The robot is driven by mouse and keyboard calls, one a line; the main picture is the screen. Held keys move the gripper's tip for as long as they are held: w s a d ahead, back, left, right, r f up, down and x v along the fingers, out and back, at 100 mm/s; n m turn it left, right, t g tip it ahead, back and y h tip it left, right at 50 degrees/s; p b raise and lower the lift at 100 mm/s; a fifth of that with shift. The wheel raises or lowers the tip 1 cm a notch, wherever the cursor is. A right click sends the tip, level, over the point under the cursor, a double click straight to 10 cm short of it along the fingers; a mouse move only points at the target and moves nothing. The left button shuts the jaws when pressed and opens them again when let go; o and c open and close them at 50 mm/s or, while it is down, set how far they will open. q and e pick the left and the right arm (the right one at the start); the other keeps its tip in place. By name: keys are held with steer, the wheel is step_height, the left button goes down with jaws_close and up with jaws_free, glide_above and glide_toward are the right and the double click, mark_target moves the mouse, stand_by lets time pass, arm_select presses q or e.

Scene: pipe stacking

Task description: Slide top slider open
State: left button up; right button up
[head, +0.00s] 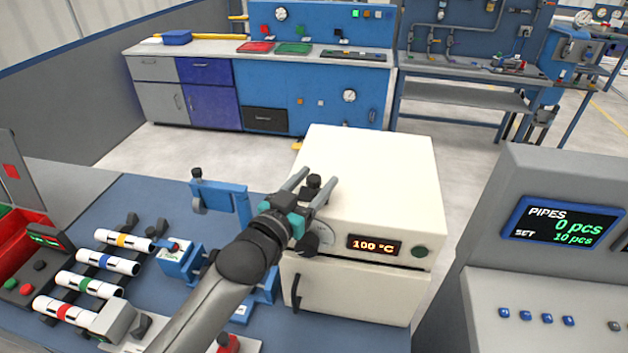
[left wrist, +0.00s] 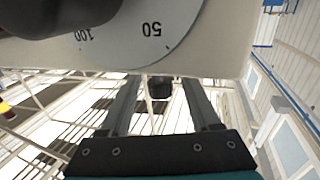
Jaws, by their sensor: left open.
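A blue bracket (head: 222,193) with a black knob (head: 197,173) on its upper left end stands on the blue bench. I cannot tell for sure whether it is the top slider. My left gripper (head: 316,180) is open in front of the white oven (head: 375,180), its fingers pointing up. A dark knob (head: 314,181) shows between the fingertips; it also shows between the fingers in the left wrist view (left wrist: 160,87), with a gap on both sides. My arm hides part of the blue fixture and the oven's left front. My right gripper is not in view.
The oven's dial (left wrist: 165,25) and its large black knob (left wrist: 60,15) are close to my left gripper. White pipes with coloured bands (head: 108,262) lie on a rack at the left. A grey console (head: 540,270) stands at the right.

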arm_select(q)
jaws_close()
stand_by(0.5)
stand_by(0.9)
